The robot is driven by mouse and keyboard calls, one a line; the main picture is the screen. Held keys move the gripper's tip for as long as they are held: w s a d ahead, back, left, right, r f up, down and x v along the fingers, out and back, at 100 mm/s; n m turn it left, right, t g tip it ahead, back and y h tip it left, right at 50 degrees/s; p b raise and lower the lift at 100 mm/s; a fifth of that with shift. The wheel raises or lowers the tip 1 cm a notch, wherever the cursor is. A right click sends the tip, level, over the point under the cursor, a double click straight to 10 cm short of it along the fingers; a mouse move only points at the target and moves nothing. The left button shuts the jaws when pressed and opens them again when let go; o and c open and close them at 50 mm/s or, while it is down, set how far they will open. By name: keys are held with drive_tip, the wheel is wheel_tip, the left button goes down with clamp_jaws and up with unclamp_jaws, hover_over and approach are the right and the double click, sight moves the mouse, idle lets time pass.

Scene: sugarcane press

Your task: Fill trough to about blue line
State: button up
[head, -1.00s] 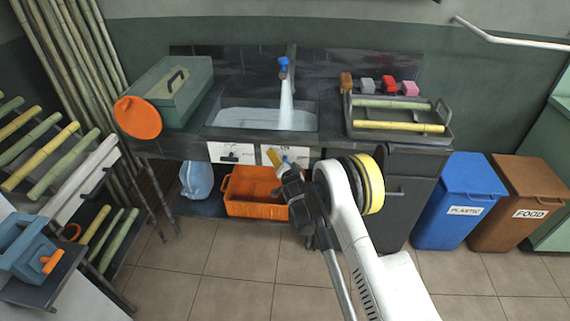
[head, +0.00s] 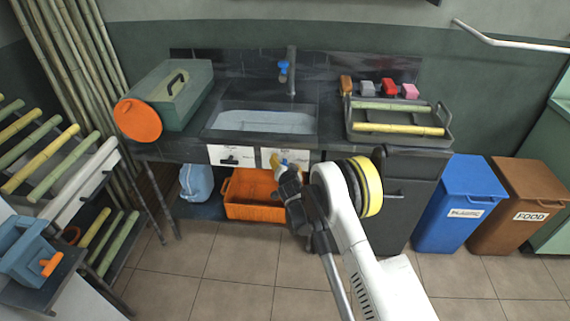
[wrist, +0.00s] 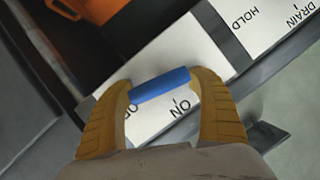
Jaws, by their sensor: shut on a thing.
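The trough (head: 213,121) is a dark basin set in the counter, with pale bluish water (head: 262,122) in it. I cannot make out the blue line. The tap (head: 291,70) stands behind it with a blue part on its spout, and no stream shows. My gripper (wrist: 160,92) has its yellow fingers shut on a blue handle (wrist: 159,85) in front of the ON plate (wrist: 185,90). In the head view, my gripper (head: 283,163) is at the counter's front face, and its grip is too small to see there.
A HOLD/DRAIN plate (wrist: 262,22) is beside the ON plate. An orange crate (head: 255,211) and a blue jug (head: 196,183) are below the counter. A green box (head: 170,92) and a tray of canes (head: 400,132) flank the trough. Blue and brown bins stand at right.

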drive_tip(key=shift+s+f+n+h, duration=0.15)
drive_tip(key=shift+n+h, duration=0.25)
drive_tip(key=shift+n, duration=0.2)
drive_tip(key=o, duration=1.3)
drive_tip(key=shift+a, duration=0.1)
drive_tip(key=shift+o, duration=0.2)
drive_tip(key=v, duration=1.2)
drive_tip(key=shift+c, duration=0.3)
